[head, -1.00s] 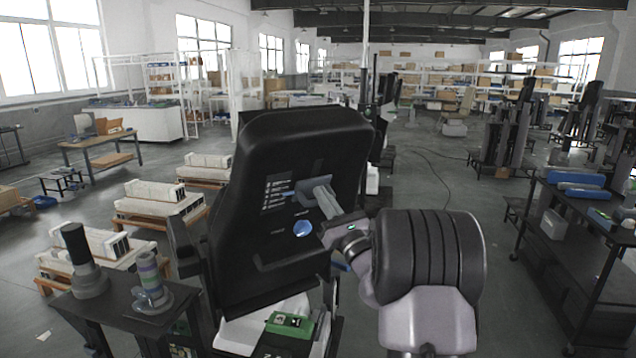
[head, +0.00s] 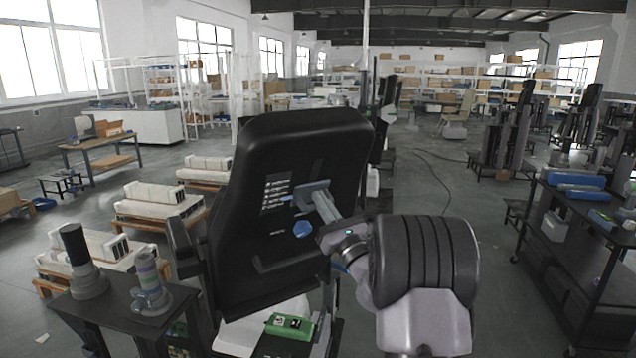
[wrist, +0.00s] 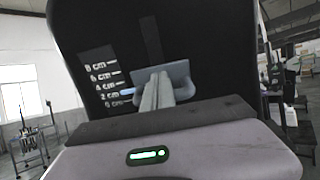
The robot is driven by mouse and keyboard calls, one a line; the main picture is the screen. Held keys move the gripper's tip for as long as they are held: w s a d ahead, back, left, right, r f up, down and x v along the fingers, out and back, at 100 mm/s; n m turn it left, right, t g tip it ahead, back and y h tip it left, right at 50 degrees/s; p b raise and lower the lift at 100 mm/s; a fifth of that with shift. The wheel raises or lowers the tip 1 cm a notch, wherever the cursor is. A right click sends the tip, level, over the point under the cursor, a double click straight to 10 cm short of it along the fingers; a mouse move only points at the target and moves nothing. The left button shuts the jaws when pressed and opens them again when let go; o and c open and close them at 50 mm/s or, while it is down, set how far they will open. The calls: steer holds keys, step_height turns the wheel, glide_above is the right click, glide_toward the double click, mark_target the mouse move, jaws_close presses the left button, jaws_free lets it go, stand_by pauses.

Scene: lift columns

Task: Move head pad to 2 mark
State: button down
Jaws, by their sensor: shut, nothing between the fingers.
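A tall black backrest (head: 258,240) stands before me, with a white scale (head: 277,188) on its face. In the wrist view the scale (wrist: 100,84) reads 8 cm at the top to 0 cm at the bottom. A blue-grey plate with side lugs, apparently the head pad's slider (head: 314,188), sits right of the scale; it also shows in the wrist view (wrist: 176,72).
A blue knob (head: 303,229) is on the backrest below the plate. A green box (head: 289,325) lies at its foot. A dark stand (head: 112,308) with two cylindrical parts is at lower left. A dark cart (head: 580,225) stands at right, with open floor between.

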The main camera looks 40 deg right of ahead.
stand_by(0.3)
steer(key=shift+s+r+p, duration=0.35)
steer(key=shift+r+p, duration=0.15)
steer(key=shift+r, duration=0.2)
steer(key=shift+s+f+b, duration=0.25)
steer(key=shift+f+b, duration=0.05)
steer(key=shift+b, duration=0.1)
steer(key=b+v, duration=0.6)
steer(key=v, duration=0.2)
steer(key=shift+s, duration=0.2)
steer(key=shift+r, duration=0.1)
